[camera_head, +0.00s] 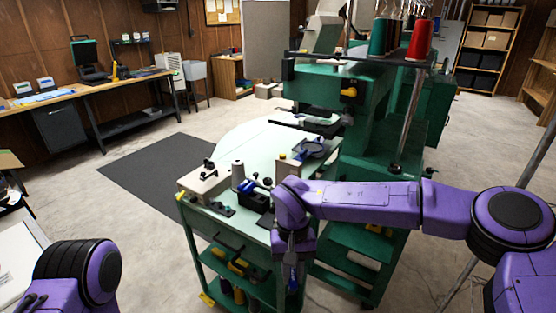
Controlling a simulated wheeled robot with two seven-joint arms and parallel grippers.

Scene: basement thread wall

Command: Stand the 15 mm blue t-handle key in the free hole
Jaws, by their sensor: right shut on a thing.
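My right gripper (292,258) points down just off the front right corner of the table. It is shut on a small blue thing (293,281), which looks like the blue t-handle key; its size marking cannot be read, and my gripper hides part of it. A beige block (205,186) with black-handled pieces in its top sits at the table's left corner. A dark block (256,201) with blue pieces at its top stands near the front edge, just left of my right wrist. No free hole can be made out at this size. My left gripper is out of view.
The pale green tabletop (237,148) is clear toward the back left. A green machine (345,125) with red and green thread cones rises behind. Shelves below the tabletop hold tools.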

